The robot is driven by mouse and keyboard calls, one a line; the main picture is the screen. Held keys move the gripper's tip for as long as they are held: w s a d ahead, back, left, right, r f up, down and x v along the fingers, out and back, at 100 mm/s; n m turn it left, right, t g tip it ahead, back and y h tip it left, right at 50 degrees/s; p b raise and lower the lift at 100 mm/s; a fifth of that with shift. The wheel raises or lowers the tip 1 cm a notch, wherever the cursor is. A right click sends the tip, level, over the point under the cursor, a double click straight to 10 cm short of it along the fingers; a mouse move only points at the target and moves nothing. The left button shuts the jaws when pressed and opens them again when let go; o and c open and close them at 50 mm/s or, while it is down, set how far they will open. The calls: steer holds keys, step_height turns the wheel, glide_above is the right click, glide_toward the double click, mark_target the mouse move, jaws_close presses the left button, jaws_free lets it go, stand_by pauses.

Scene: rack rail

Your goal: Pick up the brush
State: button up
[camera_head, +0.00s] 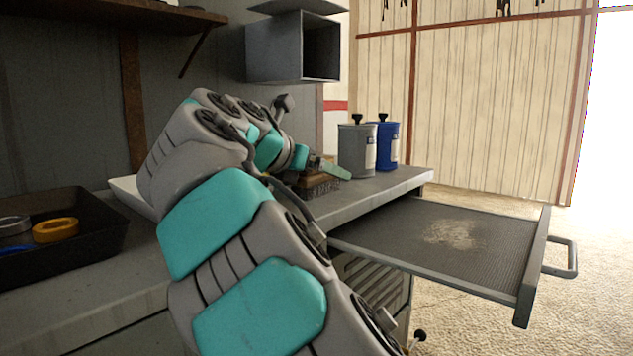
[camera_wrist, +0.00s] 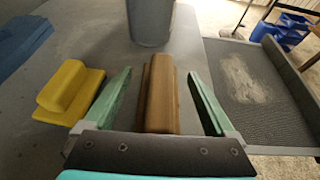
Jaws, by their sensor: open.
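The brush (camera_wrist: 161,92) has a brown wooden handle and shows in the wrist view between my two green fingers. In the head view the brush (camera_head: 318,186) lies on the worktop with dark bristles downward, partly covered by my arm. My gripper (camera_wrist: 160,75) is open, with one finger on each side of the handle and a visible gap at each side. In the head view my gripper (camera_head: 328,168) is at the brush, and its fingers are mostly hidden.
A grey canister (camera_head: 357,152) and a blue canister (camera_head: 388,146) stand behind the brush. A yellow block (camera_wrist: 68,92) lies left of my gripper. An open drawer (camera_head: 500,222) with a pale dusty patch extends right. A black tray (camera_head: 95,205) holds tape rolls. A grey box (camera_head: 290,50) hangs above.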

jaws_close()
stand_by(0.7)
